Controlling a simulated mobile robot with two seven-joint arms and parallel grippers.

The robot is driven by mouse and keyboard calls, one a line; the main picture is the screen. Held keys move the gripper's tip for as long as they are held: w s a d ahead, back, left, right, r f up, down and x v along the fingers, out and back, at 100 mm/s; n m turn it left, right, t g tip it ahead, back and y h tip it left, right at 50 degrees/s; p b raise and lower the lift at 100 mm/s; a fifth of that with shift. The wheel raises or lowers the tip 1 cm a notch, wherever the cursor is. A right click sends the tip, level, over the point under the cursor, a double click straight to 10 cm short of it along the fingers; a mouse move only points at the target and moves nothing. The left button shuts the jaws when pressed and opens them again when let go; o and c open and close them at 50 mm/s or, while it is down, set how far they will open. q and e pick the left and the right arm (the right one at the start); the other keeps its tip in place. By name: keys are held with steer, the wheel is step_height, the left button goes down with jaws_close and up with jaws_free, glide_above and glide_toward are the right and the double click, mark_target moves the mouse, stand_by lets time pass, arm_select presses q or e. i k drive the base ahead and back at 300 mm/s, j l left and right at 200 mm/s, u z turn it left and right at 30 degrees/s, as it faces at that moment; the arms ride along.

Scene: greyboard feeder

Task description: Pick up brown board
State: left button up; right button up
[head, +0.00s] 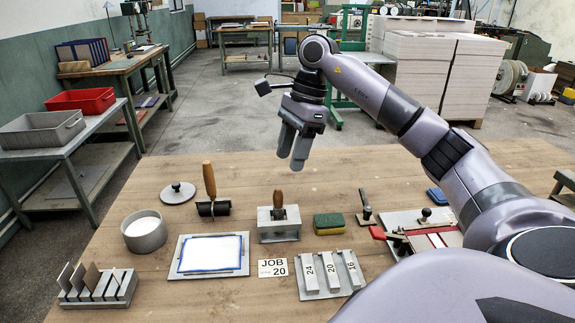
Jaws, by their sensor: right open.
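A grey slotted rack (99,300) stands at the front left of the wooden table and holds several thin upright boards. One of them, near the middle of the rack, looks brown (91,277); the others look grey or pale. The boards lean slightly and their lower parts are hidden in the slots. My right gripper (291,160) hangs above the far edge of the table, pointing down. It is open and empty, far to the right of the rack and beyond it. My left gripper is not in view.
Near the rack are a round pot (144,236) and a blue-edged white sheet on a plate (183,266). A roller (213,207), a block with a wooden handle (278,230), a sponge (329,224) and a numbered holder (311,291) stand further right.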

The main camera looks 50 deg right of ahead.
mark_target(92, 278)
steer(key=k, duration=1)
